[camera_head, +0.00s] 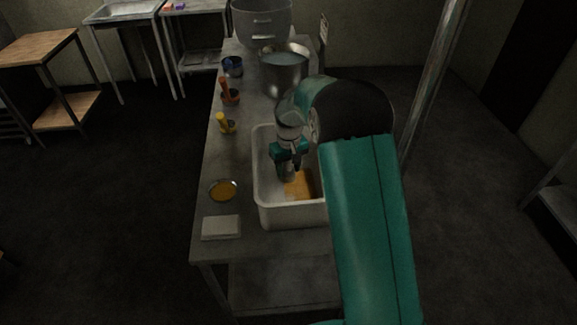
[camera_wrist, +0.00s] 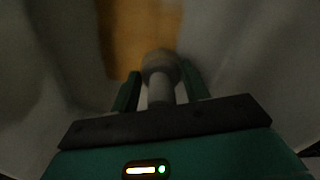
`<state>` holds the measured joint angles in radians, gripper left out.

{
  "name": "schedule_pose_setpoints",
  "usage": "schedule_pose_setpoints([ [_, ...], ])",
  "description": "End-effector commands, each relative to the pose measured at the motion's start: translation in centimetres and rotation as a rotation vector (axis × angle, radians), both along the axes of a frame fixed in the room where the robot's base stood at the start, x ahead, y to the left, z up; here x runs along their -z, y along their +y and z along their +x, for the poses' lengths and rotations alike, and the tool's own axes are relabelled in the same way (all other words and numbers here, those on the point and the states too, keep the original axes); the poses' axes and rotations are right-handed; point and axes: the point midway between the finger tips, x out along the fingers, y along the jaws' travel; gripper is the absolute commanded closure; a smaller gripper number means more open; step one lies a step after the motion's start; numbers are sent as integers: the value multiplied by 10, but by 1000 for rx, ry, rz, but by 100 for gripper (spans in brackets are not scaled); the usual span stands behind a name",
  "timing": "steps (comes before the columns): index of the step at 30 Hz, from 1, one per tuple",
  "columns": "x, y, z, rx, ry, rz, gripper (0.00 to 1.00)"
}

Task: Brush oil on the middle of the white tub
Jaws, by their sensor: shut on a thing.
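The white tub (camera_head: 290,216) stands on the metal table, and its inside fills much of the wrist view (camera_wrist: 240,60). An orange-brown patch (camera_head: 302,186) lies on its floor; it also shows at the top of the wrist view (camera_wrist: 135,35). My gripper (camera_head: 288,172) reaches down into the tub, beside the patch. In the wrist view my gripper (camera_wrist: 160,88) is shut on a grey, round-ended tool (camera_wrist: 161,66), likely the brush. Its far end points toward the patch; I cannot tell whether it touches. A shallow bowl of orange oil (camera_head: 223,190) sits left of the tub.
A pale block (camera_head: 221,228) lies near the table's front edge. Yellow-handled (camera_head: 226,123) and orange-handled (camera_head: 229,92) items and a dark blue cup (camera_head: 232,66) line the left side. Large metal pots (camera_head: 284,72) stand behind the tub. A metal post (camera_head: 437,75) rises at right.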

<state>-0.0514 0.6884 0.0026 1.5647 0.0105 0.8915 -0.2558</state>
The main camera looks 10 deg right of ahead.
Motion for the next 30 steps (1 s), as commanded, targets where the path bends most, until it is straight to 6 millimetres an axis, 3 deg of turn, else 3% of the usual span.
schedule_pose_setpoints([
  [7, 0, 0, -4, 0, -1, 0, 72],
  [30, -1, 3, -53, -1, -1, 0, 72],
])
